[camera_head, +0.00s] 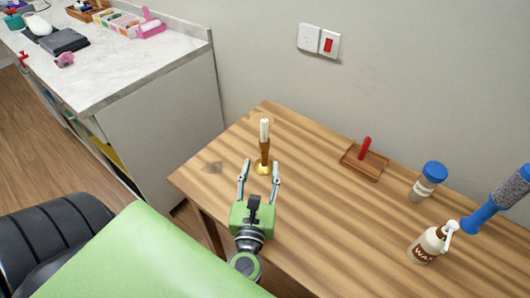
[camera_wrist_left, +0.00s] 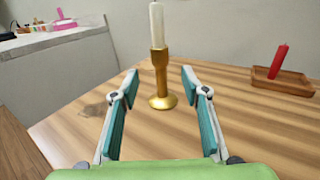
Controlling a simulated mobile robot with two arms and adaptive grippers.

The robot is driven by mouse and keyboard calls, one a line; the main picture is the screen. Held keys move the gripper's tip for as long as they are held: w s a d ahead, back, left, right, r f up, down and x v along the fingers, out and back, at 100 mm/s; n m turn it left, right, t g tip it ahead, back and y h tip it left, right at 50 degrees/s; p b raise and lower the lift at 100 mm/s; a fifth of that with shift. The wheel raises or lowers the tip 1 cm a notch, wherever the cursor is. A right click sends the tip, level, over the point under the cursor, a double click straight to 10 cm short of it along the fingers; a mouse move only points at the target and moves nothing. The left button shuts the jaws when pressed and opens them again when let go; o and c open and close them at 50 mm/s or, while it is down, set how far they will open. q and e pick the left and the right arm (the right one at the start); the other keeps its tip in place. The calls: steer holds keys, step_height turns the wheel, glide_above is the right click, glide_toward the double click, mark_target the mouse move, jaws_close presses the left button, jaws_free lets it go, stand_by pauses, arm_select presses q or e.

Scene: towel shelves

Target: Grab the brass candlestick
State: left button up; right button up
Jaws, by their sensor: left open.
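The brass candlestick (camera_head: 264,153) stands upright on the wooden table (camera_head: 300,215) and holds a white candle (camera_head: 264,127). In the left wrist view the candlestick (camera_wrist_left: 161,80) stands just beyond the fingertips, centred between them, with its round base in full view. My left gripper (camera_head: 260,172) is open and empty, low over the table, with its two fingers pointing at the candlestick. The fingers also show in the left wrist view (camera_wrist_left: 158,82), spread wide apart. My right gripper is not in view.
A wooden tray (camera_head: 351,163) with a red candle (camera_head: 365,148) lies to the right. A wall closes the back. A cluttered counter (camera_head: 130,62) stands left.

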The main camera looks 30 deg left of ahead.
mark_target(264, 148)
arm_select(q)
steer(key=x, duration=0.3)
steer(key=shift+w+p, duration=0.15)
steer(key=shift+p, duration=0.15)
steer(key=x, duration=0.1)
steer(key=p+x, duration=0.1)
steer(key=x, duration=0.1)
steer(key=shift+w+a+r, duration=0.1)
steer(key=shift+a+r, duration=0.05)
steer(key=shift+r, duration=0.1)
steer(key=shift+p+x, duration=0.5)
steer(key=shift+x, duration=0.7)
steer(key=shift+w+a+f, duration=0.15)
steer(key=shift+w+f, duration=0.1)
steer(key=shift+w, duration=0.05)
steer(key=shift+c, duration=0.4)
jaws_close()
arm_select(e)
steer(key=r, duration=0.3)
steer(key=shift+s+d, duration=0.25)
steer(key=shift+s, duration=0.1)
